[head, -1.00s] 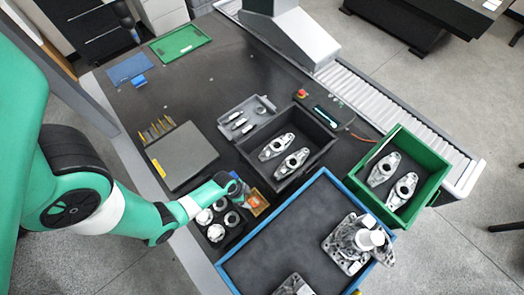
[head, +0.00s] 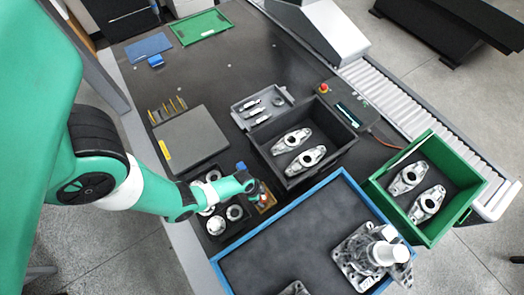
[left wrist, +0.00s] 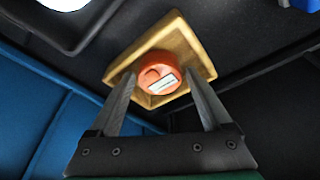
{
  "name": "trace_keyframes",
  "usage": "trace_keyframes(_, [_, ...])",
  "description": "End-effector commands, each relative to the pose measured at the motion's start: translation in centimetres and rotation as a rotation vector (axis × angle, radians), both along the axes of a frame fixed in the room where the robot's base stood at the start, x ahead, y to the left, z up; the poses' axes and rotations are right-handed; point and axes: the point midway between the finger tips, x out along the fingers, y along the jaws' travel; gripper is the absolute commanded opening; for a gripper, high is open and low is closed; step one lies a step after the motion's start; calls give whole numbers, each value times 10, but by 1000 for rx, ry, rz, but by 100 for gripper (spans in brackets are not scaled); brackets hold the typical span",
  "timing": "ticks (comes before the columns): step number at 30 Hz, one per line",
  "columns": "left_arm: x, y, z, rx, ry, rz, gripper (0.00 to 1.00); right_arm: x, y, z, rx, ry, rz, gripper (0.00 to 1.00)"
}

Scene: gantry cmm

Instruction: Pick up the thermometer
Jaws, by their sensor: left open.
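The thermometer looks to be an orange, round-bodied object (left wrist: 158,72) with a pale label or display. It sits in a small yellow tray (left wrist: 196,52), whose edge also shows in the head view (head: 271,206). My left gripper (left wrist: 160,88) is open and empty, with one finger on each side of the thermometer in the left wrist view. I cannot tell whether the fingers touch it. In the head view my left gripper (head: 256,188) is over the small tray and partly hides the thermometer. My right gripper is not in view.
A black tray of round parts (head: 207,235) lies left of the yellow tray. A dark bin with metal parts (head: 343,145) stands behind it, and a blue-rimmed tray (head: 250,241) in front. A grey plate (head: 193,140) and green bin (head: 455,218) are nearby.

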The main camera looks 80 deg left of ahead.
Motion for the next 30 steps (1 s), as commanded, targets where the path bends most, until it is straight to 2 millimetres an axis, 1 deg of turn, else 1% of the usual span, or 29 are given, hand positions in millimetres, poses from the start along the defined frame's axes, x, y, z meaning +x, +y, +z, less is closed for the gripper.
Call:
trace_keyframes(4, [0,0,1,0,0,0,82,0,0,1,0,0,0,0])
trace_keyframes(8, [0,0,1,0,0,0,59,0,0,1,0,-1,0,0])
trace_keyframes(9, [0,0,1,0,0,0,51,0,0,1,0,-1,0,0])
trace_keyframes(11, [0,0,1,0,0,0,41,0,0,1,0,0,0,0])
trace_keyframes(12, [0,0,1,0,0,0,33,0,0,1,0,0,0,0])
trace_keyframes(14, [0,0,1,0,0,0,23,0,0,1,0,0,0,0])
trace_keyframes(15, [0,0,1,0,0,0,15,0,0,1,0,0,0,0])
trace_keyframes(16, [0,0,1,0,0,0,10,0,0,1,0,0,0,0])
trace_keyframes(17, [0,0,1,0,0,0,8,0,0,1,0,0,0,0])
trace_keyframes(25, [0,0,4,0,-1,0,7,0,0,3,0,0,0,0])
trace_keyframes(28, [0,0,11,1,-1,-1,7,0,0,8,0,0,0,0])
trace_keyframes(30, [0,0,21,0,-1,-1,7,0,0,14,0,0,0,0])
